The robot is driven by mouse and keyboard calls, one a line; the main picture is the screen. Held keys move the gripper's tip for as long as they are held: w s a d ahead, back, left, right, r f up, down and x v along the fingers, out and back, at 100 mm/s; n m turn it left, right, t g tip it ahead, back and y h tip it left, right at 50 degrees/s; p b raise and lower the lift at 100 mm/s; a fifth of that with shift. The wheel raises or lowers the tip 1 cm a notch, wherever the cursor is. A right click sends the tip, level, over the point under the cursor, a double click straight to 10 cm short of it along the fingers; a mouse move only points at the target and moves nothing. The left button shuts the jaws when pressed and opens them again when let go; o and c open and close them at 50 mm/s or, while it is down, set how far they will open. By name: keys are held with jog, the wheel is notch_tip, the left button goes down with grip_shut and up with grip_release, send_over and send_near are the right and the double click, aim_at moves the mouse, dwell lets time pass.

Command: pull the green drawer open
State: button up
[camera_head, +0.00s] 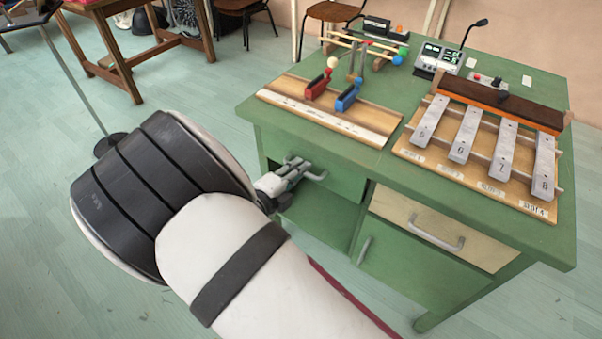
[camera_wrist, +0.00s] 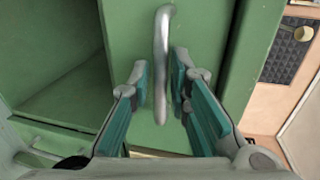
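The green drawer (camera_head: 345,182) is in the upper left of the green desk's front in the head view, and its front looks about flush with the desk. Its grey bar handle (camera_head: 316,177) is partly hidden by my gripper (camera_head: 298,170). In the wrist view the drawer front (camera_wrist: 205,30) fills the middle, and the curved handle (camera_wrist: 161,50) stands out from it. My gripper (camera_wrist: 160,82) is open there, with one teal-padded finger on each side of the handle. Narrow gaps show between the handle and both pads.
An open shelf (camera_head: 315,218) lies below the drawer. A pale drawer (camera_head: 440,228) and a lower green door (camera_head: 415,270) are to the right. The desk top (camera_head: 400,70) carries chime bars (camera_head: 467,133), a wooden rack (camera_head: 335,119) and a control box (camera_head: 440,57).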

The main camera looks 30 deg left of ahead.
jog(key=shift+w+f, duration=0.1)
jog(key=shift+w, duration=0.4)
grip_shut()
jog(key=shift+s, duration=0.1)
